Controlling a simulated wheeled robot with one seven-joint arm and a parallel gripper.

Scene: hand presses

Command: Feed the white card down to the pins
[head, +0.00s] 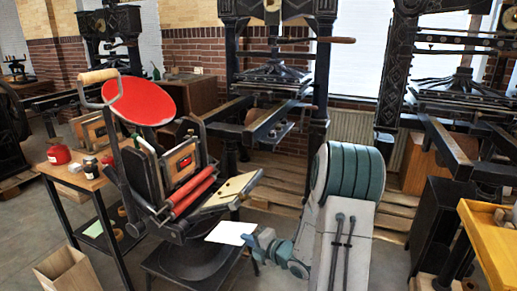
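The white card (230,233) is held out flat, a little tilted, in front of the hand press (165,185). My gripper (251,240) is at the card's right edge and appears shut on it; the fingertips are small in this view. The cream board (228,190) of the press slopes up to the right, above and behind the card. Small dark spots show on the board, but I cannot tell which are the pins. The card is apart from the board in the picture, lower and nearer.
Two red rollers (190,195) lie just left of the board, and a round red ink disc (140,101) stands above. A side table (85,180) with red tins is at the left. A yellow tray (490,245) is at the right. Large black presses stand behind.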

